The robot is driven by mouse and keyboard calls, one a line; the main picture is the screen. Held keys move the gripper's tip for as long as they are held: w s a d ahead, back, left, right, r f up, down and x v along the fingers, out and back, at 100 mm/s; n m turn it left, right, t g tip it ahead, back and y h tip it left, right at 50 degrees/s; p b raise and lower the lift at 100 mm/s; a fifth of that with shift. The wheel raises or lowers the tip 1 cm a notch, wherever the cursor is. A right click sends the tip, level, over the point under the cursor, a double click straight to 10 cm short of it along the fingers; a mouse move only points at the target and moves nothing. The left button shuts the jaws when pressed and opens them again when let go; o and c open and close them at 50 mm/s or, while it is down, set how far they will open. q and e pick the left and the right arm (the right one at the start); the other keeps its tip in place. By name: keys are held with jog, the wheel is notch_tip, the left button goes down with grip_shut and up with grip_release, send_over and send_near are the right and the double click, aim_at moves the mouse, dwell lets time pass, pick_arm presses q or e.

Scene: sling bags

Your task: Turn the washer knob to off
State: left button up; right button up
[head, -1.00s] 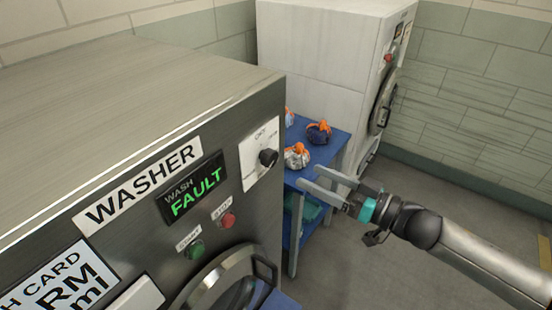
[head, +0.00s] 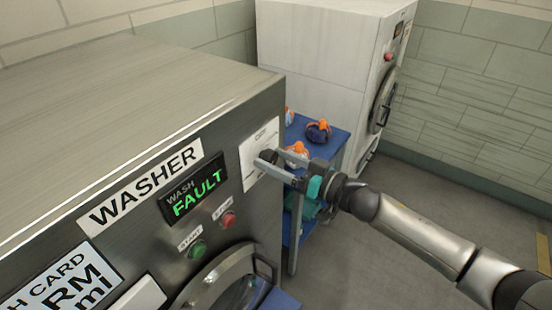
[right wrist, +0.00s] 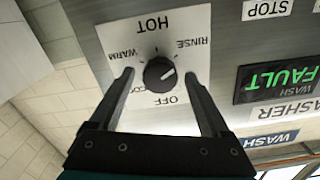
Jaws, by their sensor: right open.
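The washer (head: 120,165) has a steel front with a white dial plate (head: 250,165) at its upper right. In the right wrist view the black round knob (right wrist: 160,74) sits on that plate (right wrist: 180,20), seen upside down, amid HOT, WARM, RINSE and OFF labels; another label is partly covered. A short pale mark on the knob points right and slightly up in that view. My right gripper (head: 270,159) is open at the plate and hides the knob in the head view. Its fingers (right wrist: 158,78) appear on either side of the knob, with gaps. My left gripper is not in view.
The display (head: 194,188) reads WASH FAULT in green. Below it are red (head: 228,219) and green (head: 197,249) buttons and the round door (head: 225,280). A blue cart (head: 325,150) with tied bags and a white machine (head: 325,60) stand behind. Floor on the right is clear.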

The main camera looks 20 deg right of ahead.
grip_shut()
dwell(0.8)
